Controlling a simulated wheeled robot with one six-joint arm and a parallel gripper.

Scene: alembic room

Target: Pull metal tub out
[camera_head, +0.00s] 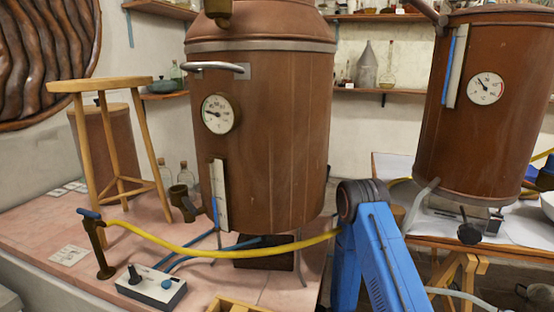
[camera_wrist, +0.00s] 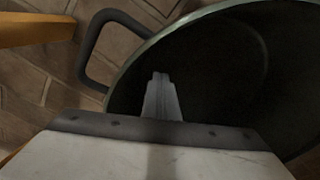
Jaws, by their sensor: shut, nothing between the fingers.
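A large dark metal tub (camera_wrist: 152,43) with a pale greenish rim fills the right of the wrist view. Its dark loop handle (camera_wrist: 92,50) sticks out at the upper left. My gripper (camera_wrist: 160,78) is shut and empty, with its fingers together in front of the tub's dark interior. The fingertips show inside the rim's outline and right of the handle, apart from it. How deep they are cannot be told. Part of the tub is cut off by the frame and hidden behind my gripper. I cannot make out the tub or my gripper in the head view.
Brown tiled floor (camera_wrist: 50,90) lies around the tub, with a wooden piece (camera_wrist: 35,30) at the upper left. In the head view, a copper boiler (camera_head: 270,130) stands on a pink-tiled platform, near a wooden stool (camera_head: 100,85), a yellow hose (camera_head: 220,250) and a second boiler (camera_head: 480,130).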

